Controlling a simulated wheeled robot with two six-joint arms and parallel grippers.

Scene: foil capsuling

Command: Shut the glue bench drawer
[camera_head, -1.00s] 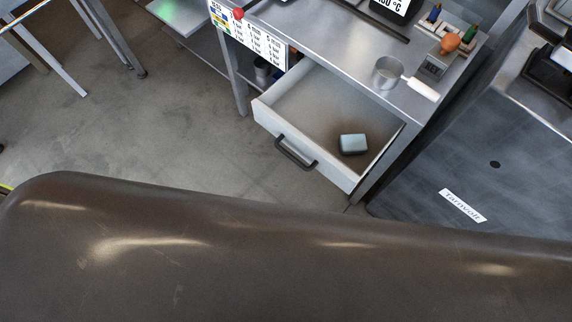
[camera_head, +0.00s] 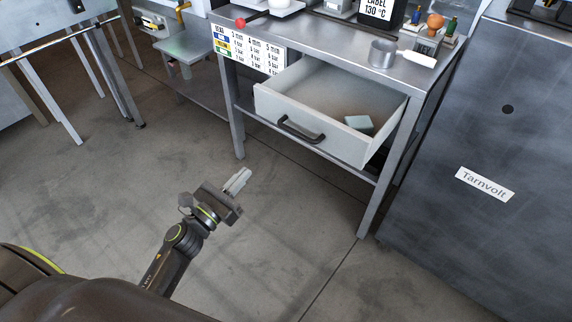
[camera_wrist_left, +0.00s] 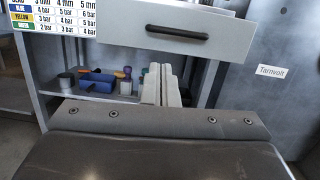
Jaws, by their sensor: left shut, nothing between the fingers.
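The glue bench drawer (camera_head: 316,136) is pulled out from under the steel bench top (camera_head: 335,45). It has a pale front with a dark bar handle (camera_head: 300,129), and a small light-blue block (camera_head: 358,123) lies inside. My left gripper (camera_head: 238,181) is shut and empty, in front of the drawer, to the left and apart from it. In the left wrist view the shut fingers (camera_wrist_left: 161,86) point toward the bench, below the drawer front (camera_wrist_left: 200,27) and its handle (camera_wrist_left: 177,32). My right gripper is not in view.
A dark cabinet labelled Tarnvolt (camera_head: 470,150) stands right of the bench. A metal pot (camera_head: 382,53) sits on the bench top. The lower shelf (camera_wrist_left: 110,84) holds several small items. The floor (camera_head: 290,220) before the drawer is clear.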

